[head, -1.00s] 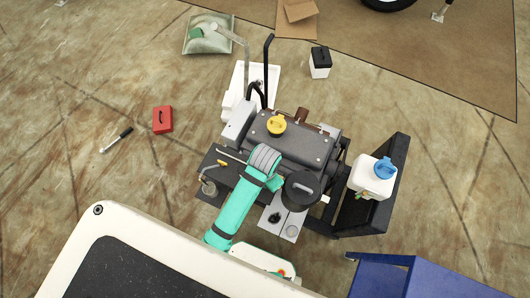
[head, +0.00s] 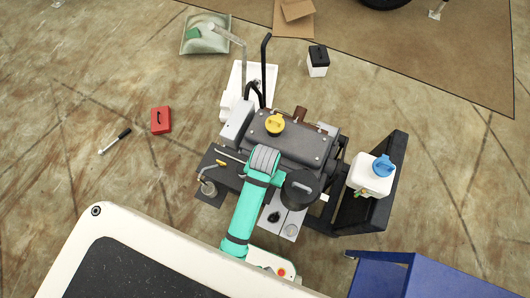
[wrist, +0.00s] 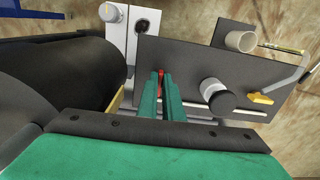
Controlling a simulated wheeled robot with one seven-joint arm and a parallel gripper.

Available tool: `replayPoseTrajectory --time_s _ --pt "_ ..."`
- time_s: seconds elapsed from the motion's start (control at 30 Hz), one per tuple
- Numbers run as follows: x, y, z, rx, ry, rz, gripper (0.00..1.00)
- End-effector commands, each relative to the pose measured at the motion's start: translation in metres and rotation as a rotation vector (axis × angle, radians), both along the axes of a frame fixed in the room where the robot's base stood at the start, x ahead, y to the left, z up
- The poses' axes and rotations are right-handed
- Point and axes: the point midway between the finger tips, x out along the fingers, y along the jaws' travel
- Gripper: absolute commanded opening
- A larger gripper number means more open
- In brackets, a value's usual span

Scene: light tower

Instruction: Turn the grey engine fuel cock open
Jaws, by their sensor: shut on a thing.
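In the wrist view my gripper (wrist: 164,84) has its two green fingers close together over the dark panel (wrist: 185,55). They are shut on a small red part (wrist: 161,80), mostly hidden between them; I cannot tell its full shape or whether it is the cock's handle. A yellow lever (wrist: 260,97) sits on a grey pipe at the right edge of the panel, apart from the fingers. It also shows in the head view (head: 221,163). The grey engine (head: 290,145) stands in the middle of the head view. My arm hides the gripper there.
A grey round knob (wrist: 218,95) stands close right of the fingers. A large black cylinder (wrist: 60,75) lies close on the left. A white jug with a blue cap (head: 382,168) stands right of the engine. A red box (head: 161,120) lies on open floor at left.

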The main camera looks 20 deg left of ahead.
Motion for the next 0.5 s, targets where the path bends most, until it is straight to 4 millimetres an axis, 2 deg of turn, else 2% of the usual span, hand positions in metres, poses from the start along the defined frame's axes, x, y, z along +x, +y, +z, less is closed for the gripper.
replayPoseTrajectory --time_s 0.23,0.3,0.5 --pt "0.0009 0.0005 0.0004 0.001 -0.003 0.002 0.00" --pt "0.0008 0.0004 0.0004 0.001 -0.003 0.002 0.23" --pt "0.0004 -0.0006 0.0001 -0.001 -0.001 -0.002 0.25"
